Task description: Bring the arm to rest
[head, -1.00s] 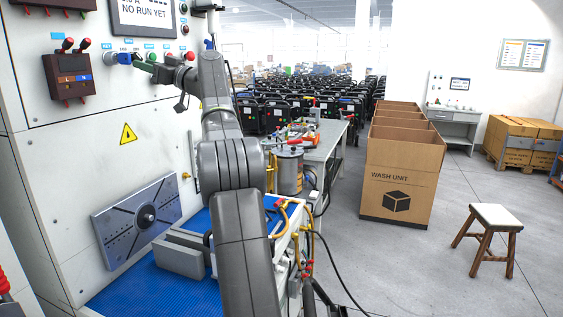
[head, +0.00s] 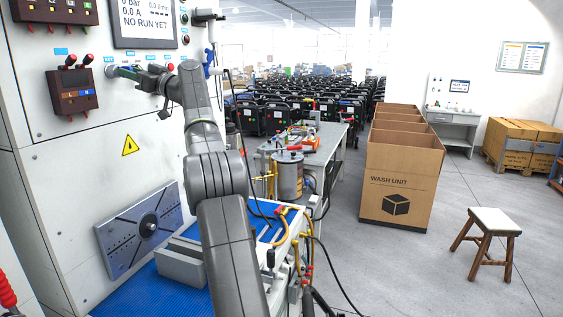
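My arm (head: 215,175) rises from the bottom of the head view and bends left at the top toward the white test panel (head: 70,165).
The screen (head: 146,22) reads "NO RUN YET". A dark box with red-tipped terminals (head: 74,90) is on the panel. Below are a blue mat (head: 150,292), grey block (head: 182,263) and hoses. Cardboard boxes (head: 400,185) and a stool (head: 488,235) stand right on open floor.

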